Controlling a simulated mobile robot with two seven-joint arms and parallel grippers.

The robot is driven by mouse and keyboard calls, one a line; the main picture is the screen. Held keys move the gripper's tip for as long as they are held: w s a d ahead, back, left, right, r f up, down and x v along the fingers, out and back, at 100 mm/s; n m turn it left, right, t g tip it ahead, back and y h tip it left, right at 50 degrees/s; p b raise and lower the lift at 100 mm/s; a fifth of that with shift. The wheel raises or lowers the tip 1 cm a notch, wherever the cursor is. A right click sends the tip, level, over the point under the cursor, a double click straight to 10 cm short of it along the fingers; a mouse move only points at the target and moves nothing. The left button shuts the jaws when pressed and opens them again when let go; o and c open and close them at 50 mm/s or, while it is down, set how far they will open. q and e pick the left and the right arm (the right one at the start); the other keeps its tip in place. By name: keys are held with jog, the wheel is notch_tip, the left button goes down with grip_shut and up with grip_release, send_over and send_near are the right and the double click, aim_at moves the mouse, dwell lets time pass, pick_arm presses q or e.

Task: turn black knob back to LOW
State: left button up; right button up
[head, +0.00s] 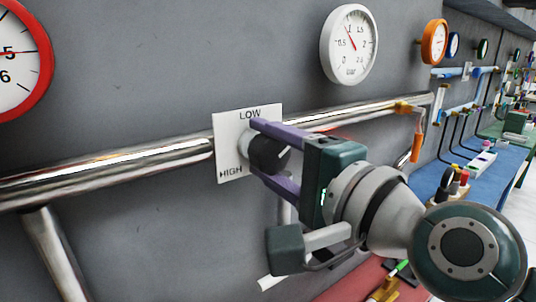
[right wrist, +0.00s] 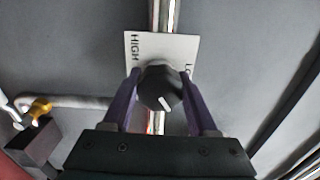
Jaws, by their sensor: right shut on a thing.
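The black knob (head: 268,155) sits on a white plate (head: 228,131) on the pipe. The plate has LOW at the top and HIGH at the lower left in the head view. My right gripper (head: 258,149) is shut on the knob, one purple finger above it and one below. In the right wrist view the knob (right wrist: 160,88) sits between both fingers, and its white mark points down and slightly right, toward neither label directly. The LOW label is partly hidden by a finger there. My left gripper is not in view.
A shiny pipe (head: 120,172) runs along the grey wall behind the plate. A white gauge (head: 349,45) hangs above, its needle a little below 1. A red-rimmed gauge (head: 18,62) is at far left. A blue bench (head: 478,180) with tools stands at right.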

jog(key=n, duration=0.5)
jog(key=shift+n+b, duration=0.3)
jog(key=n, duration=0.4)
jog(key=shift+n, duration=0.9)
jog(key=o, duration=1.4)
jog(key=shift+d, duration=0.1)
